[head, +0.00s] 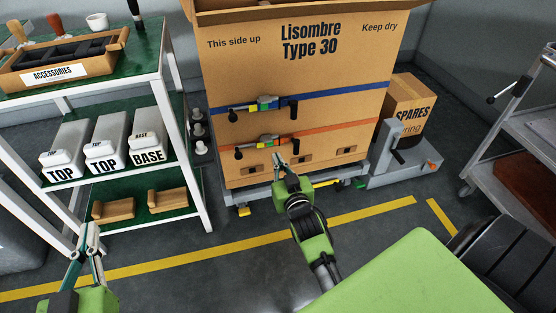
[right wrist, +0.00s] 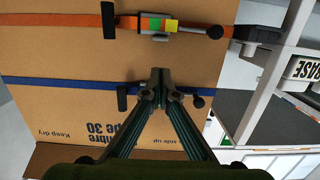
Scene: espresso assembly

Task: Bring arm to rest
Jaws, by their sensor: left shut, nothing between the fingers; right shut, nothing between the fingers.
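My left gripper (head: 88,232) is at the lower left of the head view, fingers together and empty, over the floor in front of the shelf rack. My right gripper (head: 279,160) is shut and empty, in front of the lower part of the large cardboard box (head: 330,75). In the right wrist view my right gripper (right wrist: 158,75) has its fingertips together, with the box face (right wrist: 60,55) behind them. The blue strap (right wrist: 50,82) and orange strap (right wrist: 60,24) show there, upside down. I cannot tell whether the fingertips touch the box.
The shelf rack (head: 185,150) at left holds white TOP and BASE cases and an accessories tray (head: 60,68). A SPARES box (head: 405,105) stands right of the large box. A grey cart (head: 515,115) is at far right. Yellow-lined floor (head: 180,255) lies clear between.

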